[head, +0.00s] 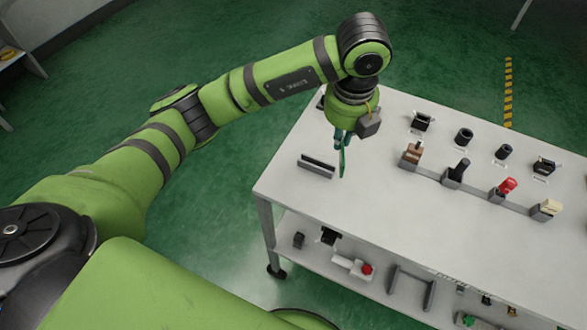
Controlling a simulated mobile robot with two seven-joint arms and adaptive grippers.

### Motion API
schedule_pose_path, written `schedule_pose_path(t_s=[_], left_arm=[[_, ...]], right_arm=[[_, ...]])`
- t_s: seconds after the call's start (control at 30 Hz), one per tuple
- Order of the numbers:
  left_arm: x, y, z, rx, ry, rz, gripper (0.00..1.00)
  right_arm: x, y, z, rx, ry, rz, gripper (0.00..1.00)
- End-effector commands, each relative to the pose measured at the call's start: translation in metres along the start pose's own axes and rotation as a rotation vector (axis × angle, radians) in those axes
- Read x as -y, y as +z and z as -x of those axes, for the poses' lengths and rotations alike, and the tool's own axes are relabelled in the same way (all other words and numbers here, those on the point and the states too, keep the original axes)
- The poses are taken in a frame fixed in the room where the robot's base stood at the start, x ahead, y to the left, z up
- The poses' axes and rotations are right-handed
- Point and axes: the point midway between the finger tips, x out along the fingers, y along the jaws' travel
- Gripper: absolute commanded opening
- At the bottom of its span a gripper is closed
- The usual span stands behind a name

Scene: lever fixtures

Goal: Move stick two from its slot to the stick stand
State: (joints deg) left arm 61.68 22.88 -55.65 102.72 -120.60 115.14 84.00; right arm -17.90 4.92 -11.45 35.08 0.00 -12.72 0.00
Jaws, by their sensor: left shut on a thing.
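My left gripper (341,139) points down above the left part of the white table. It is shut on a thin dark green piece (343,163) that hangs below it; the piece is small and its shape is hard to make out. In a row of grey holders stand a brown stick (413,152), a black stick (461,168), a red stick (507,186) and a cream stick (551,206). I cannot tell which is stick two. A low dark grey slotted block (317,165) lies left of my gripper; I cannot tell if it is the stick stand. My right gripper is not in view.
Several black sockets, such as the round one (464,135), stand behind the stick row on the white table (380,215). The table's front half is clear. A lower shelf (335,265) holds small fixtures, one with a red knob (367,268). Green floor surrounds the table.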

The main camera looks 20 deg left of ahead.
Motion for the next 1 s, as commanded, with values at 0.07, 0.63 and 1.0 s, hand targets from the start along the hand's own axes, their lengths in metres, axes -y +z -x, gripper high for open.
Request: schedule_pose_path(t_s=[0.07,0.63,1.0], left_arm=[[-0.013,0.004,-0.009,-0.005,0.003,-0.004,0.0],[-0.099,0.042,-0.071,-0.002,0.002,-0.003,0.0],[-0.099,0.037,-0.111,-0.002,0.002,-0.003,0.0]], right_arm=[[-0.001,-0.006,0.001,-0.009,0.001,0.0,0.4],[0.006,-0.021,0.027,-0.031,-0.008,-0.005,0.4],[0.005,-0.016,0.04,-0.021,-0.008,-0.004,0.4]])
